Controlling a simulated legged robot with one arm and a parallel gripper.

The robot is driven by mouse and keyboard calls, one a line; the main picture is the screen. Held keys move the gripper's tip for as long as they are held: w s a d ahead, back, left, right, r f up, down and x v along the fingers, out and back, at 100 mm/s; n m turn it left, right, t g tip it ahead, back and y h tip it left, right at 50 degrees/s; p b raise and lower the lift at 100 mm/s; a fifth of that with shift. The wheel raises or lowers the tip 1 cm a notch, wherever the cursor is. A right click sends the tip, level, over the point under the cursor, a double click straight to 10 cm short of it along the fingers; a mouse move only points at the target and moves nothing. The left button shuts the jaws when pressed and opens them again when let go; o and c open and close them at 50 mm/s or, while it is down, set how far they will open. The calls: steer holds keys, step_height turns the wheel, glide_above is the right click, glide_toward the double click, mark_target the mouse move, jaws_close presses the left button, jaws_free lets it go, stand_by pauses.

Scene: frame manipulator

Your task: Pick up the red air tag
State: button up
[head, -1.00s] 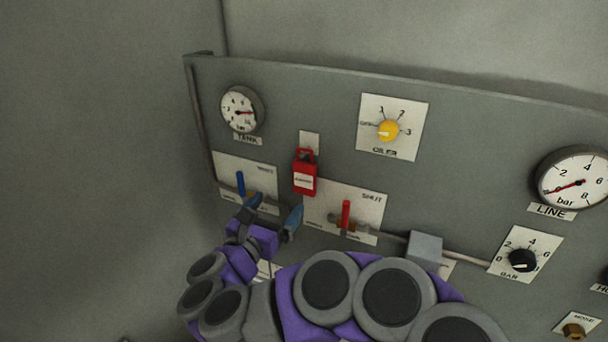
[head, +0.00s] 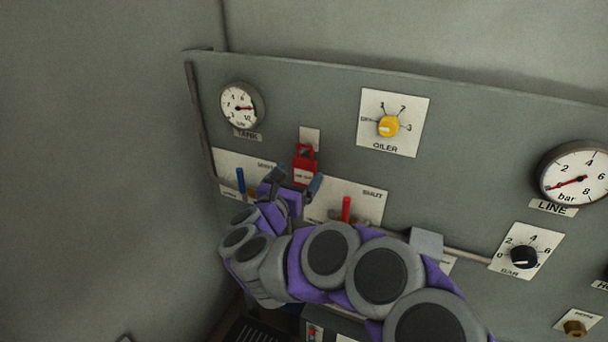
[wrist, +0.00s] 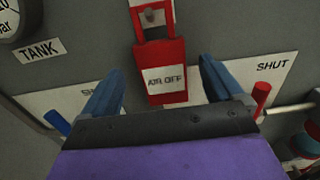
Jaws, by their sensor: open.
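The red air tag (head: 304,163) hangs on the grey panel, below a small white plate. In the wrist view the red tag (wrist: 160,72) shows a white label reading "AIR OFF", and its loop hangs over a peg (wrist: 151,17). My gripper (head: 294,184) is open just below and in front of the tag. In the wrist view the blue fingers of my gripper (wrist: 162,82) stand on either side of the tag's lower part, with gaps on both sides. The tag's lower edge is partly hidden by my gripper in the head view.
A blue lever (head: 240,180) stands left of my gripper and a red lever (head: 346,208) right of it. The TANK gauge (head: 242,106) is at upper left and the yellow OILER knob (head: 389,126) at upper right. A pipe runs right from the red lever.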

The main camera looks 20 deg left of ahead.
mark_target(305, 168)
steer(key=shift+w, duration=1.1)
steer(key=shift+r, duration=0.1)
steer(key=shift+c, duration=0.3)
steer(key=c, duration=1.1)
